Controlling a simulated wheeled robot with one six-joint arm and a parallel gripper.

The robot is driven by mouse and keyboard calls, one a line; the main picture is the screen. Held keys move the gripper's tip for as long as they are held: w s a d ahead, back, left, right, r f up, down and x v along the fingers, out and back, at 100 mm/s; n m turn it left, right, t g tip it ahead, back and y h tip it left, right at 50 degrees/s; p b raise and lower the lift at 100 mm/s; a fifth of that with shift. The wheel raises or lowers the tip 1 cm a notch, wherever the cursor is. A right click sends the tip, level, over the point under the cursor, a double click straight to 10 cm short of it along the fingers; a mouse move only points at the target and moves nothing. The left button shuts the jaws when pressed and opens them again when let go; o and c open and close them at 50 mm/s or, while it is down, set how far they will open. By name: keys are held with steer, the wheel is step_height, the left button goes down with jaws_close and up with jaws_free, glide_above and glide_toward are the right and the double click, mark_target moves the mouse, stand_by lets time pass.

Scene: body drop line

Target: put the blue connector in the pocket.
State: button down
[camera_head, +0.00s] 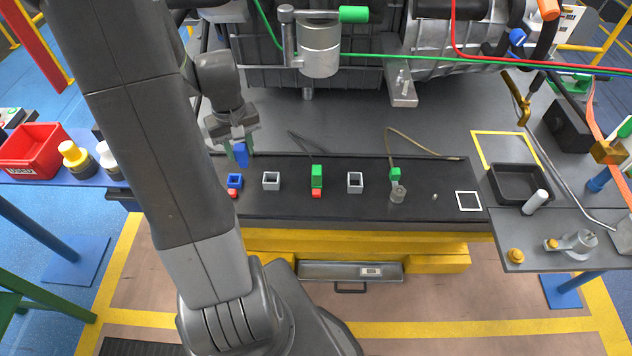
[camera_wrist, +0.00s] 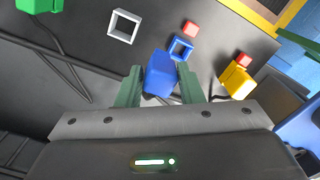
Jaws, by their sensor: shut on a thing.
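My gripper (camera_head: 238,139) is shut on the blue connector (camera_head: 241,155), a small blue block, and holds it above the black strip's left end. In the wrist view the connector (camera_wrist: 160,76) sits between the green fingers of my gripper (camera_wrist: 159,70). A blue square pocket (camera_head: 235,181), open and empty, lies just in front of the connector in the head view. The pocket also shows in the wrist view (camera_wrist: 180,49), slightly right of and beyond the connector. The connector appears apart from the pocket.
Grey square pockets (camera_head: 271,181) (camera_head: 355,182) and a green block (camera_head: 317,171) stand along the strip. A red block (camera_wrist: 190,28) lies beside the blue pocket. A yellow block (camera_wrist: 237,81) is close on the right in the wrist view. The engine (camera_head: 320,50) stands behind.

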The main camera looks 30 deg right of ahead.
steer(key=s+d, duration=0.3)
steer(key=d, duration=0.2)
steer(key=shift+s+f+b, duration=0.25)
steer(key=shift+f+b, duration=0.15)
steer(key=shift+d+f, duration=0.1)
steer(key=shift+f+b, duration=1.25)
steer(key=shift+f, duration=0.25)
steer(key=shift+f, duration=0.15)
steer(key=shift+f+b, duration=0.5)
steer(key=shift+b, duration=0.1)
steer(key=shift+f+b, duration=0.5)
steer(key=shift+f, duration=0.15)
steer(key=c, duration=0.9)
jaws_free()
